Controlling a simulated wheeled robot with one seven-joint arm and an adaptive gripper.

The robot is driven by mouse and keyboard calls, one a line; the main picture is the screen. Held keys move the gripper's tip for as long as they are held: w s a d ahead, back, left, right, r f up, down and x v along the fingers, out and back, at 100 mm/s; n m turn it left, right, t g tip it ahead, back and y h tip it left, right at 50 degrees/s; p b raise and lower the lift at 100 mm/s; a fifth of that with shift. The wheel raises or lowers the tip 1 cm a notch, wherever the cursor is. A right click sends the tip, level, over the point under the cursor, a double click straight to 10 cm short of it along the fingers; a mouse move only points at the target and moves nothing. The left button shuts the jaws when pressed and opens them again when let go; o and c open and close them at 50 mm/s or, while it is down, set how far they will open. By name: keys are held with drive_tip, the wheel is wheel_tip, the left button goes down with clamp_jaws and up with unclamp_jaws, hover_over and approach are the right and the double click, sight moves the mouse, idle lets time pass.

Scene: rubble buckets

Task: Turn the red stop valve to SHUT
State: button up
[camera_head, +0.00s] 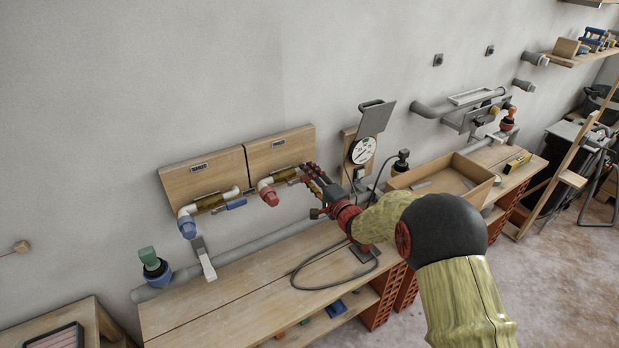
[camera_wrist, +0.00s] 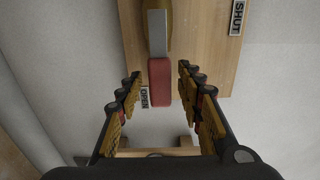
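The red stop valve's lever (camera_wrist: 160,82) is in the middle of the wrist view, with a grey stem and a brass body (camera_wrist: 157,28) above it. Its red end lies beside the OPEN label (camera_wrist: 144,97); the SHUT label (camera_wrist: 237,17) is at upper right. My gripper (camera_wrist: 160,76) is open, one finger on each side of the lever, with visible gaps. In the head view my gripper (camera_head: 309,172) is at the right wooden panel (camera_head: 280,151) and hides the lever. A red-ended pipe outlet (camera_head: 268,196) shows to its left.
A second panel (camera_head: 204,178) to the left carries a blue-handled valve (camera_head: 237,203) and a blue-ended outlet (camera_head: 187,226). A gauge board (camera_head: 363,151) stands close to the right of my gripper. A workbench (camera_head: 240,290) with a grey pipe runs below.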

drive_tip(key=shift+c, duration=1.2)
clamp_jaws()
drive_tip(key=shift+f, duration=0.1)
